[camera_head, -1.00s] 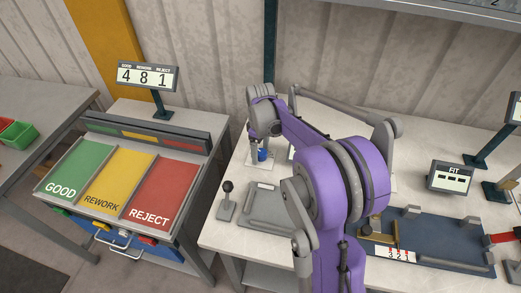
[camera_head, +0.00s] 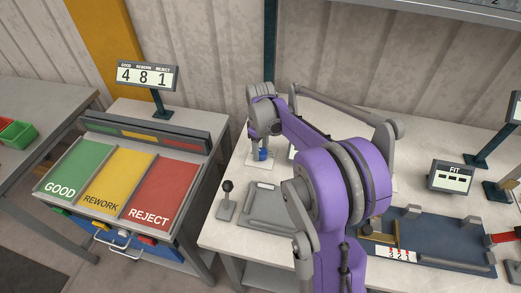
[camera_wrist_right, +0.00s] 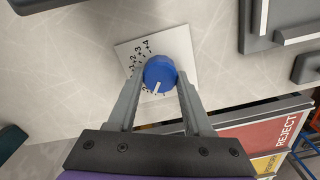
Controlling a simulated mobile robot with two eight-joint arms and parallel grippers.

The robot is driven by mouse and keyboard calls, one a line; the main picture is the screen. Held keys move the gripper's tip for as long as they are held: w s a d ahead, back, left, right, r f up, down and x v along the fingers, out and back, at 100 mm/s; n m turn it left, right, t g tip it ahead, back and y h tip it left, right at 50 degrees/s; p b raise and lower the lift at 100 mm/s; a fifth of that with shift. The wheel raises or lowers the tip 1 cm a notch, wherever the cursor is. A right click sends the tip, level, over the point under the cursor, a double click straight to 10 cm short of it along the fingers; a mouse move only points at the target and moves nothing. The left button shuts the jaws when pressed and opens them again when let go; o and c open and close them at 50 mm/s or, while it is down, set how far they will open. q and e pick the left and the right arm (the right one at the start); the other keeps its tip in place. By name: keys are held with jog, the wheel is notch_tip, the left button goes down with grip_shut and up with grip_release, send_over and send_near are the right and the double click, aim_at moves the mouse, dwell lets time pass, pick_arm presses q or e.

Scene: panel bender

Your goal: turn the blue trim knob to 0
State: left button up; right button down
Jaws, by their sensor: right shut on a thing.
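The blue trim knob (camera_wrist_right: 160,73) sits on a white plate (camera_wrist_right: 178,45) with a printed scale. A white pointer line on the knob's top points toward the bottom of the right wrist view, slightly left. Marks such as +2, +3 and +4 show beside the knob; others are hidden. The knob also shows in the head view (camera_head: 264,154), at the back left of the bench. My right gripper (camera_wrist_right: 159,84) is shut on the knob, one finger on each side, reaching down from above. My left gripper is not in view.
A small black-knobbed lever (camera_head: 227,200) and a grey tray (camera_head: 262,212) stand close to the trim knob. The sorting table has green, yellow and red panels (camera_head: 160,190). A blue fixture (camera_head: 440,238) and a FIT display (camera_head: 452,177) are at the right.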

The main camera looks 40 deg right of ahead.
aim_at(261, 151)
jog(key=m+b, duration=0.1)
jog(key=m, duration=0.4)
jog(key=shift+d, duration=0.1)
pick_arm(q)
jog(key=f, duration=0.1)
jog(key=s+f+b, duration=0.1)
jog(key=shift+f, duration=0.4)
pick_arm(e)
jog(key=m, duration=0.5)
jog(key=shift+m, duration=0.3)
jog(key=shift+c, duration=1.5)
grip_release()
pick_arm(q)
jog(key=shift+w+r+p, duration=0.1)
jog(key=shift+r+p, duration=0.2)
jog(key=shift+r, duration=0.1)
pick_arm(e)
notch_tip(261, 151, up, 11)
jog(key=shift+f, duration=0.1)
